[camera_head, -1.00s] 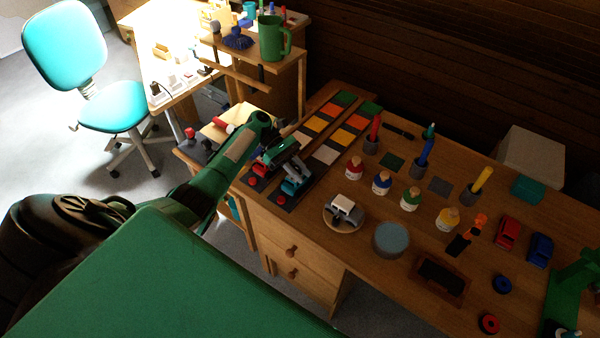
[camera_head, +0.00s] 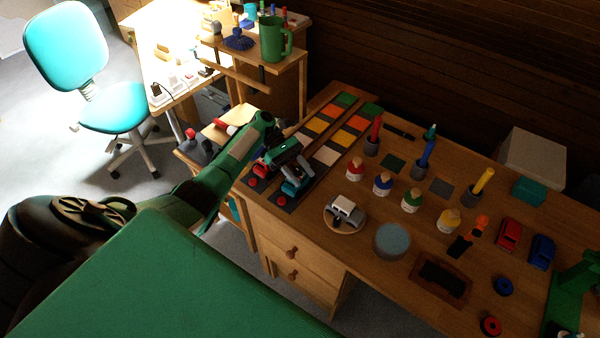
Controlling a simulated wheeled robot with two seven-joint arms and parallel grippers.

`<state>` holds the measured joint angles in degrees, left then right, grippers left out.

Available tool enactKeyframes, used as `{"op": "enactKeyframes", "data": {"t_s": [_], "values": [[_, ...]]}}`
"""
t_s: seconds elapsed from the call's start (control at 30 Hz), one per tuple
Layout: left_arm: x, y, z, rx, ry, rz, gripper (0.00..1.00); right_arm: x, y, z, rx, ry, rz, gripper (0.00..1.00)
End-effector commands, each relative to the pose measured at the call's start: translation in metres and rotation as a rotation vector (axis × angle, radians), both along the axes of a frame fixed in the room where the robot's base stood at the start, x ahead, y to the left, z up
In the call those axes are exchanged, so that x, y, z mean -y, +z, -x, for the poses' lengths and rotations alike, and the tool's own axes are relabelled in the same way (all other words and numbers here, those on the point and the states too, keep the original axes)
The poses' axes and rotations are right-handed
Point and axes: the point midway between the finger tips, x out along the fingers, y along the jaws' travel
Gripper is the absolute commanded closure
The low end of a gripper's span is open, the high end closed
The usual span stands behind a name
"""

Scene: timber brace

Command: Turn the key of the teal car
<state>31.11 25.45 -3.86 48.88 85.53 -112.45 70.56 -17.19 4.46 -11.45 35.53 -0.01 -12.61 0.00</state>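The teal car (camera_head: 295,187) sits on a dark strip near the left end of the wooden workbench. My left gripper (camera_head: 290,155) reaches in from the left and is over the far end of the teal car. It hides part of the car, and I cannot tell whether it touches it. The fingers are dark and small, so their opening cannot be made out. No key can be made out on the car. A green part (camera_head: 572,290) at the right edge may be my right arm; its fingers are not clear.
A red car (camera_head: 261,168) stands just left of the teal car. Coloured tiles (camera_head: 327,155) lie behind it. A round stand with a silver car (camera_head: 346,210), several bottles and pen cups fill the bench to the right. A side desk with a green mug (camera_head: 273,40) stands behind.

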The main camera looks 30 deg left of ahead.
Motion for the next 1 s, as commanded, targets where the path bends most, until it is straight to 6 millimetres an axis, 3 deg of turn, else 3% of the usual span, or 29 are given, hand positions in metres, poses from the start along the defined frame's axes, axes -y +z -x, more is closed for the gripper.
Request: {"op": "enactKeyframes", "data": {"t_s": [0.17, 0.37, 0.8, 1.0], "values": [[0.000, 0.004, 0.000, 0.001, 0.001, 0.000, 0.59, 0.001, 0.001, 0.000, 0.000, 0.000, 0.001, 0.64], [0.000, 0.031, 0.000, 0.004, -0.002, -0.001, 0.59, 0.002, 0.004, 0.000, -0.001, 0.001, 0.002, 0.64], [-0.001, 0.138, 0.000, 0.005, -0.002, -0.003, 0.59, 0.003, 0.008, 0.000, 0.000, 0.001, 0.003, 0.64], [0.000, 0.177, 0.000, 0.003, -0.001, -0.002, 0.59, 0.003, 0.006, 0.000, 0.000, 0.001, 0.003, 0.64]]}}
